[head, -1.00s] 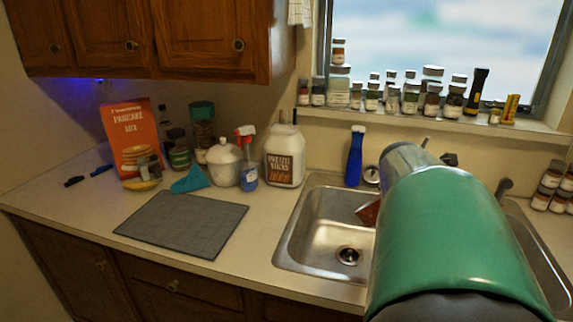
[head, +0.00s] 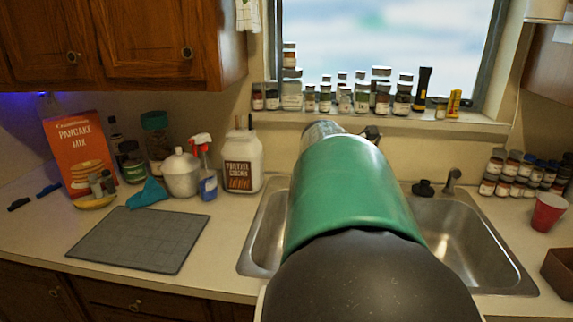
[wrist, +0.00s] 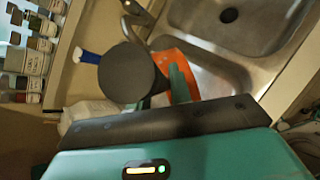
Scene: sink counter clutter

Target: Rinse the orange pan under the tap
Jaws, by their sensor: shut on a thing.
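The orange pan (wrist: 178,68) shows in the wrist view as an orange patch beyond my gripper, over or in the sink; much of it is hidden. My gripper (wrist: 165,84) has a teal finger against the orange part and is shut on it. A dark grey disc (wrist: 127,73) covers part of the view beside it; I cannot tell if it belongs to the pan. The tap (wrist: 140,28) shows close to the disc, in front of the sink basin (wrist: 215,75). In the head view my arm hides the gripper, the pan and the tap's spout. I see no water running.
The double sink's right basin (head: 465,245) looks empty. A blue bottle (wrist: 90,57) stands near the tap. Spice jars (head: 345,95) line the sill. A red cup (head: 548,211) and brown box (head: 560,270) stand right. A grey mat (head: 138,240) lies bare at left.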

